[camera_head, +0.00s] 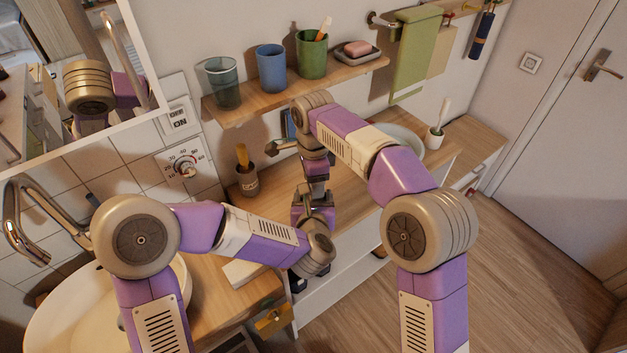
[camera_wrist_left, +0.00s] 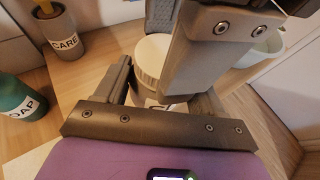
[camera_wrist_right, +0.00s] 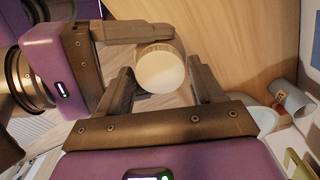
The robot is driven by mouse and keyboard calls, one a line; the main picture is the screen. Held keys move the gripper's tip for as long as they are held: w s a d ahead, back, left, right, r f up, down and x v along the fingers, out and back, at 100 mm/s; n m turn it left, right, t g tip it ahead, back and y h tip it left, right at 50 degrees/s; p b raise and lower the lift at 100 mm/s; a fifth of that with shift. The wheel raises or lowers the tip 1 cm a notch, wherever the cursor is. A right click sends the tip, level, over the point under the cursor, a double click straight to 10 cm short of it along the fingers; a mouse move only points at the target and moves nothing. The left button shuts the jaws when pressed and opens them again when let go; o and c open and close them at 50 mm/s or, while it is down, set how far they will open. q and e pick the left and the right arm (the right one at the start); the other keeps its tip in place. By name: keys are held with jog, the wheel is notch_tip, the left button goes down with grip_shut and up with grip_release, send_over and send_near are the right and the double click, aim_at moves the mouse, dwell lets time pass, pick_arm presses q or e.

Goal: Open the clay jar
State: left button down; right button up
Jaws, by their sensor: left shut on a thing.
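The clay jar is a pale cream, round pot with a ridged lid rim. It shows in the left wrist view (camera_wrist_left: 152,62) and, from above, in the right wrist view (camera_wrist_right: 161,70). In the head view my arms hide it. My left gripper (camera_wrist_left: 160,86) is shut on the jar from the side, one finger on each side of its body. My right gripper (camera_wrist_right: 162,75) points down over the jar, its fingers apart on either side of the round lid, with gaps visible. In the head view the two grippers meet above the counter.
A dark CARE cup (camera_head: 247,181) stands at the back of the wooden counter. A green soap bottle (camera_wrist_left: 17,108) stands left of the jar. A shelf (camera_head: 240,111) with cups hangs behind. A white sink (camera_head: 70,318) lies at left; a toothbrush cup (camera_head: 434,138) stands at right.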

jog(key=c, duration=0.7)
jog(key=o, duration=1.1)
jog(key=shift+c, duration=0.2)
jog(key=shift+r, duration=0.1)
